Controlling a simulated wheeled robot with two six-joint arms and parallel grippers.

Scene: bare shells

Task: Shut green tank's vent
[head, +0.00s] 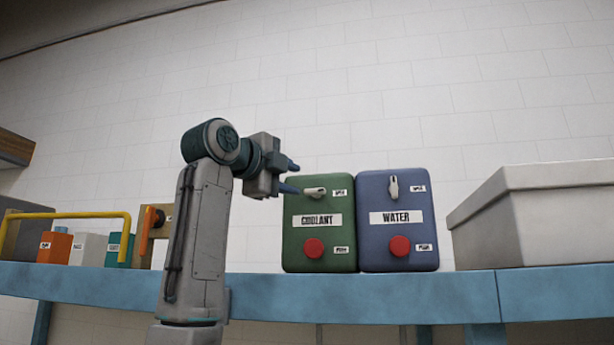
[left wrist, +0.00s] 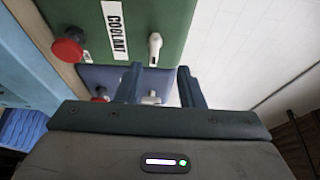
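The green tank (head: 340,205), labelled COOLANT, stands on the blue shelf. Its white lever (head: 315,192) lies sideways near the top, next to a small label too small to read. A red knob (head: 314,248) sits below. My left gripper (head: 291,176) is at the tank's upper left, fingers apart with nothing between them. In the left wrist view, the open fingers (left wrist: 158,84) point toward the tanks, and the green tank's lever (left wrist: 155,47) shows beyond the gap between the fingertips, apparently untouched. My right gripper is in neither view.
The blue WATER tank (head: 397,255) stands close beside the green one, its lever (head: 393,187) upright. A grey bin (head: 545,220) is at right. A yellow rail (head: 65,215) and small boxes, one orange (head: 54,250), are at left. The wall above is bare.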

